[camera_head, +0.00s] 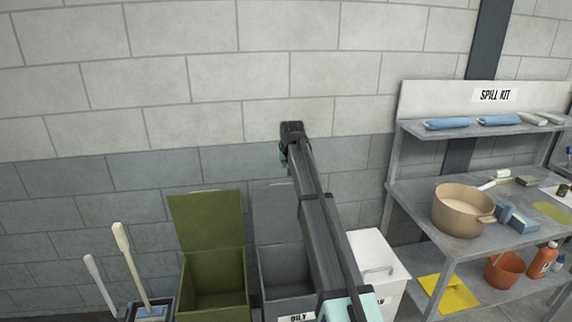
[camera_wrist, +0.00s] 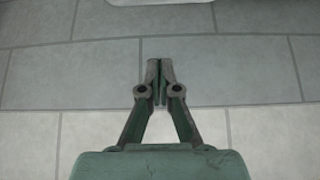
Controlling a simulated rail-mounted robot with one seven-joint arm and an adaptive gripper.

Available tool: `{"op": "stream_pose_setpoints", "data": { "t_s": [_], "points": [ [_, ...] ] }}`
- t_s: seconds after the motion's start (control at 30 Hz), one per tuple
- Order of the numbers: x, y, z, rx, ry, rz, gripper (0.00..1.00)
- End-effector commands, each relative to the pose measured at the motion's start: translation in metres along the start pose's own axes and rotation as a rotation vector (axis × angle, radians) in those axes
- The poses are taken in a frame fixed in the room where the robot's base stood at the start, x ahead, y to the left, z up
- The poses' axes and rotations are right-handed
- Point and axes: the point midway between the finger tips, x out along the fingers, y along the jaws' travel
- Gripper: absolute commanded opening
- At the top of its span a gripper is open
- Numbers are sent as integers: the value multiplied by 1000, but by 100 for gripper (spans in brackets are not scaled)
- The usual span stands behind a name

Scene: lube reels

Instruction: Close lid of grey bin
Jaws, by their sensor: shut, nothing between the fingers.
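The grey bin (camera_head: 286,268) stands against the wall with an "OILY" label on its front. Its grey lid (camera_head: 270,207) stands up open against the wall behind it. My arm crosses in front and hides the right part of the bin and lid. The end of my arm is above the lid, close to the wall in the picture. My gripper (camera_wrist: 160,82) is shut and empty in the wrist view, with the block wall behind it. In the head view the fingers are mostly hidden by my wrist. I see no contact with the lid.
A green bin (camera_head: 215,287) with its lid raised stands left of the grey bin. A white bin (camera_head: 374,252) with a closed lid stands to the right. A metal shelf unit (camera_head: 420,190) holds a pot (camera_head: 463,211) and supplies. Handled tools (camera_head: 128,250) stand at far left.

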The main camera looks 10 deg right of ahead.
Motion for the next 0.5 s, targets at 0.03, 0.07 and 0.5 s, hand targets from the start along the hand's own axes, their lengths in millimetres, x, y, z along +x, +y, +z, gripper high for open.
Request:
{"op": "stream_pose_setpoints", "data": {
  "t_s": [0.03,0.07,0.5],
  "points": [
    [8,0,-2,1,-2,0,0],
    [13,0,-2,1,-2,0,0],
    [66,0,18,3,-1,-1,0]
  ]
}}
